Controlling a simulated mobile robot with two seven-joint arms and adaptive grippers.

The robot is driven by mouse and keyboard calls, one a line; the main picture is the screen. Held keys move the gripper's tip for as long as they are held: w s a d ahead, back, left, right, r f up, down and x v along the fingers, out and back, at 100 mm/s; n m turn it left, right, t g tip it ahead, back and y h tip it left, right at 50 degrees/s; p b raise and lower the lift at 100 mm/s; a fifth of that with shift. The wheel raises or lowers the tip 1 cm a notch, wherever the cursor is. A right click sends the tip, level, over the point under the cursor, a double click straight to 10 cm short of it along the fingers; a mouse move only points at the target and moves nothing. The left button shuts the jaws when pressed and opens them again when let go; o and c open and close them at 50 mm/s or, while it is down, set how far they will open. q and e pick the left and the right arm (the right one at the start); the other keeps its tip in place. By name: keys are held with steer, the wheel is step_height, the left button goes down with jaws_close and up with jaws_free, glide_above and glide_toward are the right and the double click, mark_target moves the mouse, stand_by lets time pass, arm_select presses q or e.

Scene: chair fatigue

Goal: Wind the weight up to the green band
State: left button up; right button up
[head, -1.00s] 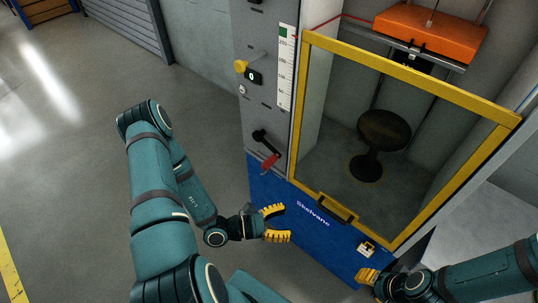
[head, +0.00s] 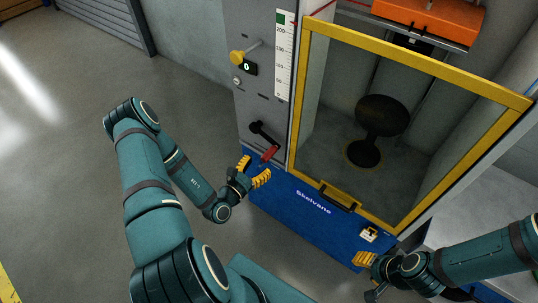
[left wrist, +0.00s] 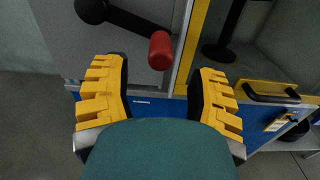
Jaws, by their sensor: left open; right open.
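The orange weight (head: 430,18) hangs high inside the test cabinet, above the black stool. A white scale (head: 284,62) with a green band (head: 281,18) at its top runs down the grey column. The crank has a black arm and a red handle (head: 270,153), low on the column. My left gripper (head: 257,172) is open just below the red handle. In the left wrist view the red handle (left wrist: 160,50) is ahead of and between the open yellow fingers, not gripped. My right gripper (head: 364,262) is open at the lower right, near the cabinet's blue base.
A yellow-framed clear door (head: 298,92) with a black handle (head: 338,197) covers the cabinet front. A black stool (head: 380,118) stands inside. A yellow knob (head: 237,57) and small display (head: 248,67) are on the column. The floor at left is clear.

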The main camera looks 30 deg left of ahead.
mark_target(269, 154)
arm_select(q)
steer(key=w, duration=0.6)
steer(key=shift+w+d+b, duration=0.25)
steer(key=shift+b, duration=0.15)
jaws_close()
